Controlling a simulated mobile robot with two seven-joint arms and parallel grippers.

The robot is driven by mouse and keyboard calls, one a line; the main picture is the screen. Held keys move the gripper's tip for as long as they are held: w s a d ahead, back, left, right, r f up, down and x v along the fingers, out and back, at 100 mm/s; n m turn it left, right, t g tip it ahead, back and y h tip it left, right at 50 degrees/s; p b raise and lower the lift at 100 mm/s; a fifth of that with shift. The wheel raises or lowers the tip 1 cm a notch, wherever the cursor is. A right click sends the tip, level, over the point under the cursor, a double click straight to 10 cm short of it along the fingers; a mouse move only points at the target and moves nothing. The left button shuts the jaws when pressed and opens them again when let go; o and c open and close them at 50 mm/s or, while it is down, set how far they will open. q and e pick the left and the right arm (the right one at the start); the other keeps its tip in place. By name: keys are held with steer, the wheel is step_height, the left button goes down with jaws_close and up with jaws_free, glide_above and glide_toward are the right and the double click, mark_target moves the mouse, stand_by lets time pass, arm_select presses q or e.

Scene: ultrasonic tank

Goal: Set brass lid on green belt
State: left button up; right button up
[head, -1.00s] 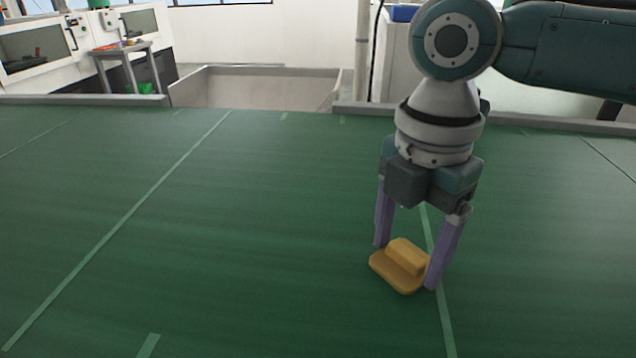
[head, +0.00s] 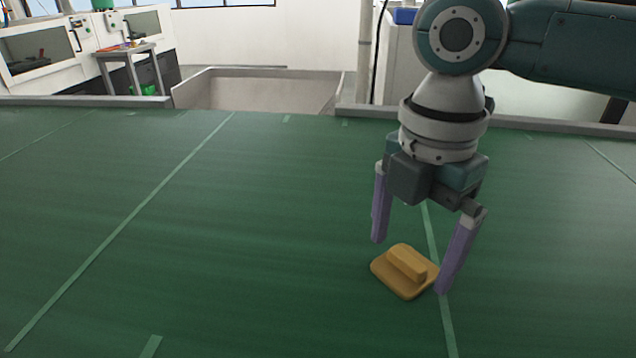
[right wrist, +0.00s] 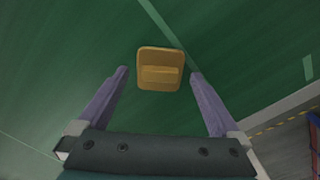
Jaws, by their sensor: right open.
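The brass lid (head: 403,273) lies flat on the green belt (head: 250,240), with its raised bar handle facing up. It sits just left of a light green stripe. My right gripper (head: 411,266) is open above the lid, its two purple fingers spread apart on either side of it. In the right wrist view the lid (right wrist: 160,69) lies beyond and between the fingertips of the right gripper (right wrist: 159,74), with gaps on both sides. My left gripper does not show.
The belt is otherwise bare, with wide free room to the left. A grey rail (head: 560,127) runs along its far edge. A grey bin (head: 260,90) stands beyond it, and a small table (head: 128,52) is at the back left.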

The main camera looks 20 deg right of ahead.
mark_target(408, 259)
step_height(408, 259, up, 11)
steer(key=shift+r+p, duration=0.15)
steer(key=shift+p, duration=0.2)
